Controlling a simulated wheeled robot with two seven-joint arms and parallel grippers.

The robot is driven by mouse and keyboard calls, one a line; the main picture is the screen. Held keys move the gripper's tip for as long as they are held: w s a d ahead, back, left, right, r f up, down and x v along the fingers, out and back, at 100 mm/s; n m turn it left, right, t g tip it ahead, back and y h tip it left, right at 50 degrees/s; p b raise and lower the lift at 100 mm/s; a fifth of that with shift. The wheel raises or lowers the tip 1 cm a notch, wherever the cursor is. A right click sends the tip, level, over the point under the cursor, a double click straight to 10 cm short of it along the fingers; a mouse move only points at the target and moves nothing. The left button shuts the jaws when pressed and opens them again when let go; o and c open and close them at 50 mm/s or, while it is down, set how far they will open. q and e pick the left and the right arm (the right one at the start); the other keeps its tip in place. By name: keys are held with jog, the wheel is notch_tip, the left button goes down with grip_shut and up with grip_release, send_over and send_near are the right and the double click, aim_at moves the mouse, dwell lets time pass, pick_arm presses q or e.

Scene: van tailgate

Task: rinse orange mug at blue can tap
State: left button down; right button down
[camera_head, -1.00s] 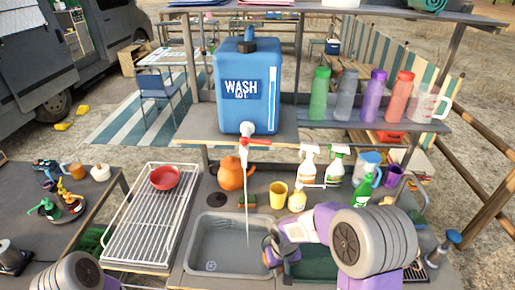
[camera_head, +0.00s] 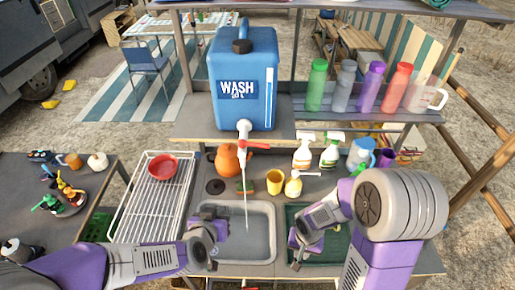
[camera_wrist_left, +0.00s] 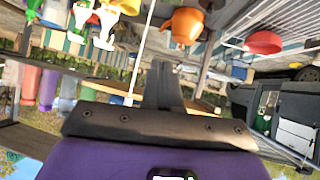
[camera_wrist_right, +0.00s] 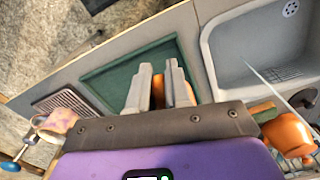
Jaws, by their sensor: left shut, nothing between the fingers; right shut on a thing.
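My right gripper (camera_head: 297,262) is over the green basin right of the sink. In the right wrist view its fingers (camera_wrist_right: 160,88) are shut on the orange mug (camera_wrist_right: 188,92), which shows only in part behind them. The head view does not show the mug clearly. The blue can (camera_head: 243,85) marked WASH stands on the shelf. Its white tap (camera_head: 245,129) has a red lever (camera_head: 256,145), and a thin pale stream (camera_head: 246,205) falls into the grey sink (camera_head: 262,240). My left gripper (camera_head: 221,231) is shut and empty at the sink's left side.
A yellow cup (camera_head: 275,182), an orange kettle (camera_head: 228,158) and spray bottles (camera_head: 303,152) stand behind the sink. A white rack (camera_head: 140,212) with a red bowl (camera_head: 163,167) is on the left. Several bottles (camera_head: 368,88) line the right shelf.

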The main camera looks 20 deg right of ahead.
aim_at(254, 145)
pick_arm(q)
jog(key=s+d+r+m+t+h, duration=0.1)
jog(key=s+d+r+t+h, duration=0.15)
jog(key=r, duration=0.65)
jog(key=s+d+r+m+t+h, duration=0.1)
jog(key=s+d+r+m, duration=0.15)
jog(key=r, duration=0.55)
pick_arm(e)
jog(key=shift+s+r, duration=0.15)
jog(key=shift+s, duration=0.1)
pick_arm(q)
jog(key=x, duration=1.3)
jog(key=shift+w+d+n, duration=0.2)
jog(key=shift+w+n, duration=0.1)
jog(key=shift+n, duration=0.15)
pick_arm(e)
jog(key=shift+f, duration=0.25)
pick_arm(q)
jog(key=shift+d, duration=0.1)
